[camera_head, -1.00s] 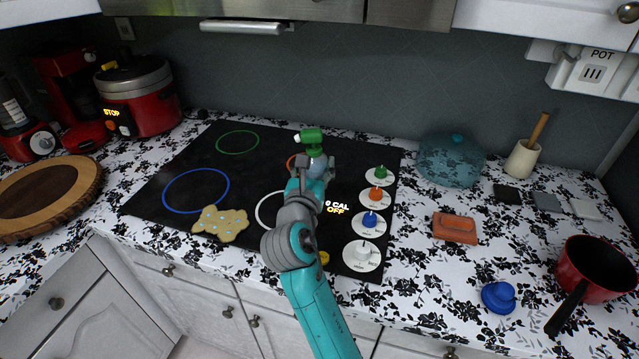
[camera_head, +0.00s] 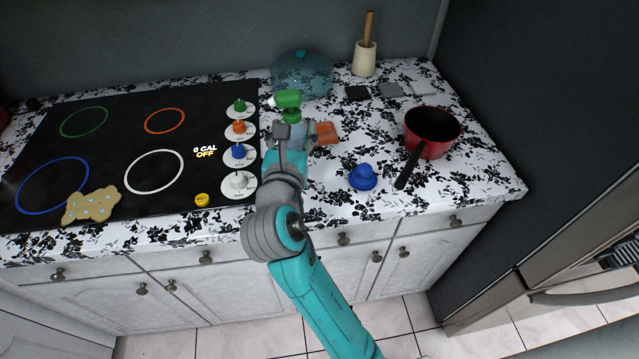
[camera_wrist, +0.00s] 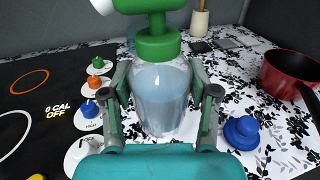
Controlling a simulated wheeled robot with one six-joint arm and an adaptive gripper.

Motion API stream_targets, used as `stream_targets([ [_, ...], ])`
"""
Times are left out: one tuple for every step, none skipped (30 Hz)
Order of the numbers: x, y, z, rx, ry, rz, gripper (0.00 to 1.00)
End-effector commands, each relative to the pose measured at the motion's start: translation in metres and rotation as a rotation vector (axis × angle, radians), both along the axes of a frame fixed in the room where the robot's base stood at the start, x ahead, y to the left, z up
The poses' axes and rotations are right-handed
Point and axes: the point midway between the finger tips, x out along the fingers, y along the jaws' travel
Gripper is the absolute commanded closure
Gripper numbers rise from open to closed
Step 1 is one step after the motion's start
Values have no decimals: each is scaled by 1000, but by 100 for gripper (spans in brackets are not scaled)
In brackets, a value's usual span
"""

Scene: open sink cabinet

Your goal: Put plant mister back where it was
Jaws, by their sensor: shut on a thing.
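The plant mister has a green spray head (camera_head: 288,99) and a clear bottle with bluish-grey liquid (camera_wrist: 161,97). My gripper (camera_head: 294,135) is shut on the bottle, with one finger on each side of it in the wrist view. The mister is upright, in front of the patterned counter to the right of the cooktop. I cannot tell whether its base touches the counter; my gripper hides part of the bottle in the head view.
The black cooktop (camera_head: 120,140) with several coloured knobs lies left. An orange sponge-like block (camera_head: 326,133) is close by the mister. A blue lidded item (camera_head: 363,177), a red pan (camera_head: 433,131), a glass pot (camera_head: 302,76) and a utensil crock (camera_head: 365,58) stand around. Bare counter (camera_head: 325,199) lies in front.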

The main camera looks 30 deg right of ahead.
Motion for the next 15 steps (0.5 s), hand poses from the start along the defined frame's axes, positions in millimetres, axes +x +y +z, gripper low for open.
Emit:
stream_targets([
  [-1, 0, -5, -2, 3, 0, 92],
  [-1, 0, -9, -1, 3, 0, 92],
  [-1, 0, -15, -2, 3, 0, 92],
  [-1, 0, -21, -2, 5, 0, 92],
  [-1, 0, -27, -1, 5, 0, 92],
  [-1, 0, -34, -2, 5, 0, 92],
  [-1, 0, -39, -2, 4, 0, 92],
  [-1, 0, -44, -2, 5, 0, 92],
  [-1, 0, -49, -1, 4, 0, 92],
  [-1, 0, -52, -2, 2, 1, 92],
  [-1, 0, -55, -2, 1, 0, 92],
  [-1, 0, -58, -1, 1, 0, 92],
  [-1, 0, -60, -1, 1, 0, 92],
  [-1, 0, -62, 0, 1, 0, 92],
  [-1, 0, -65, 0, 1, 0, 92],
])
